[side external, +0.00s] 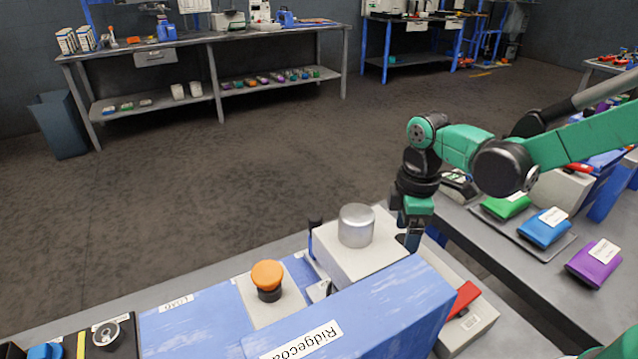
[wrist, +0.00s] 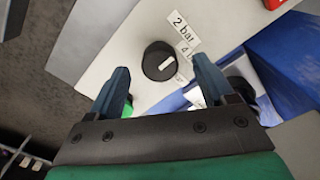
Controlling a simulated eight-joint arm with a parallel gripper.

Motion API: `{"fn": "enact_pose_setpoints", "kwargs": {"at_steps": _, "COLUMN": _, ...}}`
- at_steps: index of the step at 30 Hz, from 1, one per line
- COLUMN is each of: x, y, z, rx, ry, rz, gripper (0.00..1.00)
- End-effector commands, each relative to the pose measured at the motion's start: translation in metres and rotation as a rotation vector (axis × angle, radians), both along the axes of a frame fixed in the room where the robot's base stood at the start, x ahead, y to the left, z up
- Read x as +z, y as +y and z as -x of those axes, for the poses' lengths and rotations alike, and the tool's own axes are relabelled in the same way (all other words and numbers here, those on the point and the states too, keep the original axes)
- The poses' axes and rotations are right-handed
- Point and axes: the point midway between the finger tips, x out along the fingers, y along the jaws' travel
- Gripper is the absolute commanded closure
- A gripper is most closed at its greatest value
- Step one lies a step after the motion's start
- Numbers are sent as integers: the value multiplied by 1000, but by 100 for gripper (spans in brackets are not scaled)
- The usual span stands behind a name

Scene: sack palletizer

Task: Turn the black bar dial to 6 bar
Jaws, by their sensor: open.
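The black bar dial (wrist: 152,55) is a round knob with a white mark on its top, set on a pale panel in the wrist view. The mark lies on the side facing the printed labels. A "2 bar" label (wrist: 181,24) and a partly cut "4" label (wrist: 186,49) show beside it; I see no 6 label. My gripper (wrist: 160,65) is open, with one blue finger on each side of the dial in the picture. Contact cannot be told. In the side view my gripper (side external: 412,240) points down behind the blue machine; I cannot make out the dial there.
A silver cylinder (side external: 357,226) on a pale box stands just left of my gripper. An orange-topped button (side external: 267,276) and the blue Ridgecoat housing (side external: 385,308) are nearer. A red part (side external: 463,299) lies right. Green, blue and purple sacks (side external: 545,228) lie on the right table.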

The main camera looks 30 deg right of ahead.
Motion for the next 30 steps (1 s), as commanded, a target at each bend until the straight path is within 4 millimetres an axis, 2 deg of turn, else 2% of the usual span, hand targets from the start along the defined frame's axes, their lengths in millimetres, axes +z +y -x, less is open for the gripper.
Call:
{"fn": "enact_pose_setpoints", "kwargs": {"at_steps": 6, "x": -19, "y": 0, "z": 0, "rx": -1, "ry": -1, "rz": 0, "gripper": 24}}
{"fn": "enact_pose_setpoints", "kwargs": {"at_steps": 15, "x": -21, "y": 0, "z": 0, "rx": -2, "ry": -2, "rz": 0, "gripper": 24}}
{"fn": "enact_pose_setpoints", "kwargs": {"at_steps": 16, "x": -21, "y": 0, "z": 0, "rx": -2, "ry": -2, "rz": 0, "gripper": 27}}
{"fn": "enact_pose_setpoints", "kwargs": {"at_steps": 21, "x": -21, "y": 0, "z": 0, "rx": -2, "ry": -2, "rz": 0, "gripper": 76}}
{"fn": "enact_pose_setpoints", "kwargs": {"at_steps": 24, "x": -21, "y": 0, "z": 0, "rx": -2, "ry": -2, "rz": 0, "gripper": 100}}
{"fn": "enact_pose_setpoints", "kwargs": {"at_steps": 30, "x": -21, "y": 0, "z": 0, "rx": -11, "ry": -2, "rz": 0, "gripper": 100}}
